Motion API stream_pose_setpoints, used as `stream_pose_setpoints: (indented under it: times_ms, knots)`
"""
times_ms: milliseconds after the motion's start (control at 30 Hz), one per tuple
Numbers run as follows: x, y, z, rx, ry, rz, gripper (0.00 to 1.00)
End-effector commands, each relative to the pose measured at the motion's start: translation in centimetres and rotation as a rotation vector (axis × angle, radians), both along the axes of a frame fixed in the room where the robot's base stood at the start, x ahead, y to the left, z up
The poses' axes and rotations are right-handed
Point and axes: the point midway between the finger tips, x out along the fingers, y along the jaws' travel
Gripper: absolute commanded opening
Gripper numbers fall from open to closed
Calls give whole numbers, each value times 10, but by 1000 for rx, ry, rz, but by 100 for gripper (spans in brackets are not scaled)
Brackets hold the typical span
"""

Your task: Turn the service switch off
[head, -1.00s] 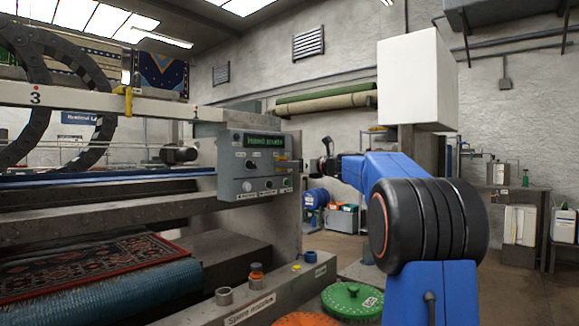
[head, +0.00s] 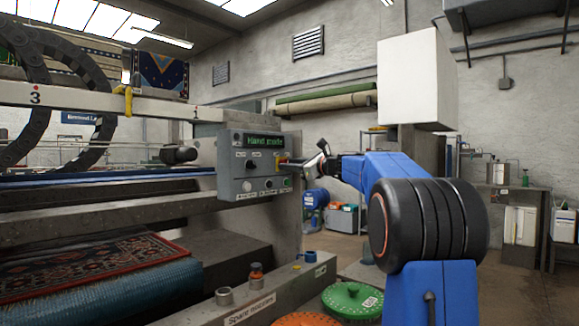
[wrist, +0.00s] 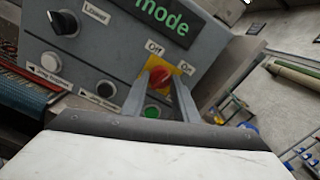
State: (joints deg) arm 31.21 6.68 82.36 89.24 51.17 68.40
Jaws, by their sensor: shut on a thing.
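The service switch appears to be the red knob (wrist: 159,80) on a yellow plate (wrist: 172,68) in the wrist view. One label above it reads "Off"; a second label at its upper right is too blurred to read surely. My gripper (wrist: 164,72) has its two fingers on either side of the red knob, shut on it. In the head view my gripper (head: 288,161) reaches the right end of the grey control panel (head: 236,168), where the knob is mostly hidden. The panel's green display (head: 264,141) reads "Hand mode".
A black selector (wrist: 64,22), a black button (wrist: 106,90) and a green button (wrist: 152,112) sit close to the switch. A green lid (head: 352,300) lies near my arm. Floor to the right is open.

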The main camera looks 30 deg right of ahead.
Motion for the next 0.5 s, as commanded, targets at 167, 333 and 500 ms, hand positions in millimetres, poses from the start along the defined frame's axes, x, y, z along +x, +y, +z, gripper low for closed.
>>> stream_pose_setpoints:
  times_ms: [167, 333, 500]
  knots:
    - [0, 0, 0, -156, -55, 1, 4]
    - [0, -1, 0, -308, -110, 1, 4]
    - [0, -1, 0, -460, -166, 0, 4]
